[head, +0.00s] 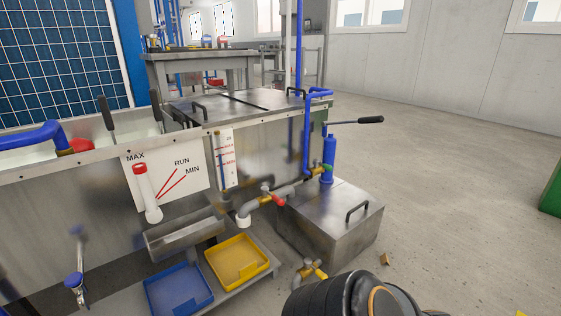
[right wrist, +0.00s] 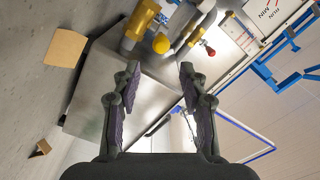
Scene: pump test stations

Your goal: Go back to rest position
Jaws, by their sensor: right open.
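My right gripper (right wrist: 158,80) is open and empty in the right wrist view, its two fingers well apart. Behind the fingers are a grey metal box (right wrist: 88,98) and pipe fittings with a yellow knob (right wrist: 161,44) and a red knob (right wrist: 210,50); I cannot tell how far away they are. In the head view a dark, rounded part of my own arm shows at the bottom, right of centre, but no gripper fingers do. My left gripper is in neither view.
The metal pump station (head: 270,150) fills the left and middle. A blue tray (head: 180,296) and a yellow tray (head: 237,262) sit low in front. A metal box with a handle (head: 335,228) stands on the floor. Open floor (head: 450,160) lies to the right, with a green object (head: 551,190) at the edge.

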